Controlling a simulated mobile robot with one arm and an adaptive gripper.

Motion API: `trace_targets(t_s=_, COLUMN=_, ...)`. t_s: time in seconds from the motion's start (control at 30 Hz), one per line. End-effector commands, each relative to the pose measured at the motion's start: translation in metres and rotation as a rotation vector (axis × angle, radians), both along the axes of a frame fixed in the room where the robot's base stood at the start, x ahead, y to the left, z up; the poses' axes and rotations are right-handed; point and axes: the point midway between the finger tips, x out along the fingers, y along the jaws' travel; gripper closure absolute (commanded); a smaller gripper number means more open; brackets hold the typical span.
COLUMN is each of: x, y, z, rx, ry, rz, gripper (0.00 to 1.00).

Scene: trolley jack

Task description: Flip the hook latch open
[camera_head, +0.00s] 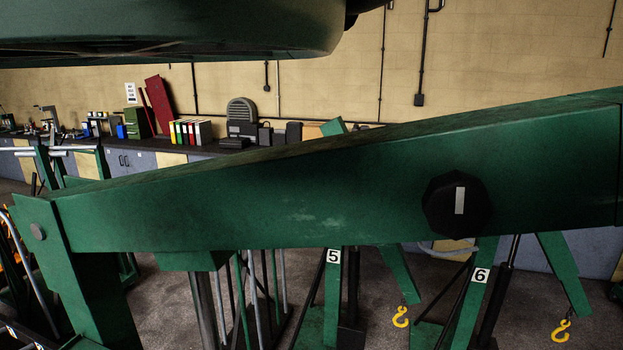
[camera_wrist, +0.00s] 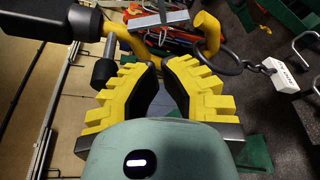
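My gripper (camera_wrist: 164,70) shows in the wrist view with yellow stepped fingers and dark inner pads. Just beyond the tips is a yellow hook (camera_wrist: 206,34), partly hidden by the fingers. A grey flat bar (camera_wrist: 160,21) lies across its upper part; it may be the latch, but I cannot tell whether it is open or closed. A dark ring (camera_wrist: 228,63) beside the hook joins a chain with a white tag (camera_wrist: 286,76). I cannot make out the gripper or this hook in the head view.
A large green beam (camera_head: 300,200) crosses the head view and blocks much of it. Behind it stand green hoists numbered 5 (camera_head: 333,257) and 6 (camera_head: 480,275), with yellow hooks hanging (camera_head: 401,317). Cabinets line the back wall. A dark cylinder (camera_wrist: 104,72) sits left of my fingertips.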

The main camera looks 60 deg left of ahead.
Motion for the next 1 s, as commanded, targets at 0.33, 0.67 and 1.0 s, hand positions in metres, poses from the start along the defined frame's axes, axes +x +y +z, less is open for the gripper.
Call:
trace_targets(t_s=0.33, x=0.015, y=-0.011, z=-0.010, rx=0.003, ry=-0.007, rz=-0.004, gripper=1.00)
trace_targets(t_s=0.67, x=0.043, y=-0.030, z=-0.009, rx=0.001, ry=-0.001, rz=0.000, gripper=1.00)
trace_targets(t_s=1.0, x=0.072, y=-0.050, z=-0.015, rx=0.001, ry=0.001, rz=0.002, gripper=1.00)
